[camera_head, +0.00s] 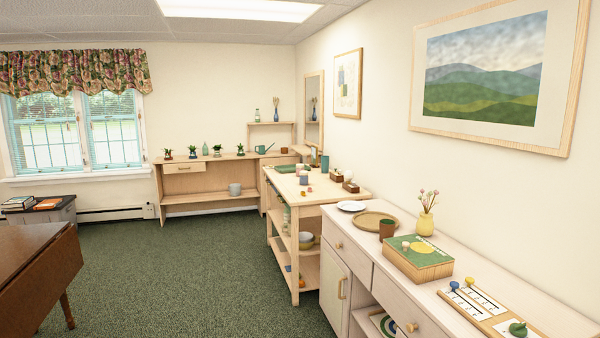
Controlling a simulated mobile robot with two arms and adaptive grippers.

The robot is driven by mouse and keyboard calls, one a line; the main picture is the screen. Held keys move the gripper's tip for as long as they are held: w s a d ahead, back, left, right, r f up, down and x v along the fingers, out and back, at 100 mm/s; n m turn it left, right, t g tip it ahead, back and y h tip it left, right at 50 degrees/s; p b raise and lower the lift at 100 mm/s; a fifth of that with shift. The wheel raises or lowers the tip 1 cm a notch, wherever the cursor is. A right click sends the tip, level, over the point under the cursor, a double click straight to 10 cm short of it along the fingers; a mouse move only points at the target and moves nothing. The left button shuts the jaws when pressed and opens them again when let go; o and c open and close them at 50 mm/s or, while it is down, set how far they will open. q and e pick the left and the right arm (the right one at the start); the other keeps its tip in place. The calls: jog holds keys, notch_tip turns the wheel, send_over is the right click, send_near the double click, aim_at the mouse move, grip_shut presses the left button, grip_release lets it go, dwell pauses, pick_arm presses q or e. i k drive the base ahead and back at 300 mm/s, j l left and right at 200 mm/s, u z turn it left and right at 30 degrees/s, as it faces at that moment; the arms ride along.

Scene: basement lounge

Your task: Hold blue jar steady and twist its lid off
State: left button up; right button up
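Neither of my grippers shows in the head view. A small grey-blue cylinder (304,178), perhaps the blue jar, stands upright on the light wood table (330,194) in the middle distance. A taller teal cylinder (325,163) stands farther back on the same table. Both are too small for me to tell a jar from a cup or to make out a lid.
A sideboard (345,216) along the right wall carries a round tray (375,221), a green box (418,262) and a yellow vase (425,224). A dark wooden table (35,265) stands at left. The green carpet (180,270) between is clear.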

aim_at(304, 180)
jog(key=u, duration=0.15)
jog(key=i+j+u, duration=0.1)
jog(key=i+u, duration=0.35)
jog(key=i, duration=5.95)
jog(key=i+z, duration=0.15)
jog(key=i, duration=0.55)
jog(key=i+j, duration=0.15)
jog(key=i, duration=0.6)
jog(key=z, duration=0.05)
